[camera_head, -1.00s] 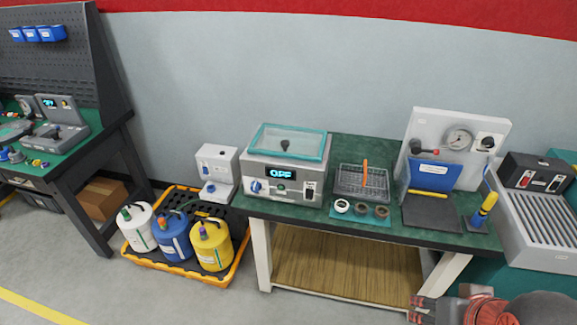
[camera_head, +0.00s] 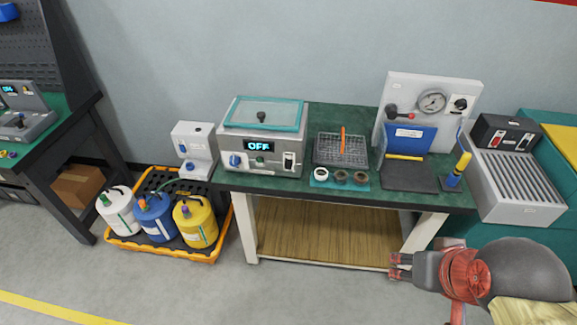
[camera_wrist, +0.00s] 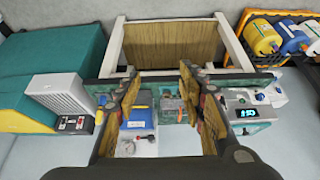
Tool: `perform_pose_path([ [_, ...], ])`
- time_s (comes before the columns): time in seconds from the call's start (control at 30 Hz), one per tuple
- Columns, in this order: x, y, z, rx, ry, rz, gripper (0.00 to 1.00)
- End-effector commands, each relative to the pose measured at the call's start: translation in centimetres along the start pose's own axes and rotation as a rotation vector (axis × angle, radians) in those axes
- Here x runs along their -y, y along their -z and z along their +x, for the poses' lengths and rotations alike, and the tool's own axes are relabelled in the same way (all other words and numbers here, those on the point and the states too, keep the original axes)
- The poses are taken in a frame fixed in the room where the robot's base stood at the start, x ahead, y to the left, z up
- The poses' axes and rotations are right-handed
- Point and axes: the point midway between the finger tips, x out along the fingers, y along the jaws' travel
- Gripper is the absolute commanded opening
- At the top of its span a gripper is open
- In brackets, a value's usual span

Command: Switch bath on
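The bath (camera_head: 262,137) is a grey box with a teal-rimmed lid on the green bench. Its display (camera_head: 258,146) reads OFF. A blue knob (camera_head: 235,160) is at the left of its front panel and a switch (camera_head: 289,161) is at the right. In the wrist view the bath (camera_wrist: 243,112) appears upside down at the right, beside my gripper. My gripper (camera_head: 400,267) is low in front of the bench, right of the bath and well apart from it. In the wrist view my gripper (camera_wrist: 158,84) has its fingers spread with nothing between them.
The bench also holds a wire basket (camera_head: 341,150), several rings (camera_head: 340,177) and a gauge panel (camera_head: 428,112). A ribbed grey unit (camera_head: 518,178) stands right. Several jugs (camera_head: 156,218) sit in a yellow-edged tray (camera_head: 212,253). The floor before the bench is free.

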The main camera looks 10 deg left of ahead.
Motion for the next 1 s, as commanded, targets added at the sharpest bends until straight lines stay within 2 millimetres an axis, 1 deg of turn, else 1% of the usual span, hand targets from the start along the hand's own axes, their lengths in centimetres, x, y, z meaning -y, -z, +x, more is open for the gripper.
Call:
perform_pose_path([
  [0.07, 0.00, 0.00, 0.00, 0.000, 0.000, 0.000, 0.36],
  [0.7, 0.00, 0.00, 0.00, 0.000, 0.000, 0.000, 0.00],
  [1.0, 0.00, 0.00, 0.00, 0.000, 0.000, 0.000, 0.00],
])
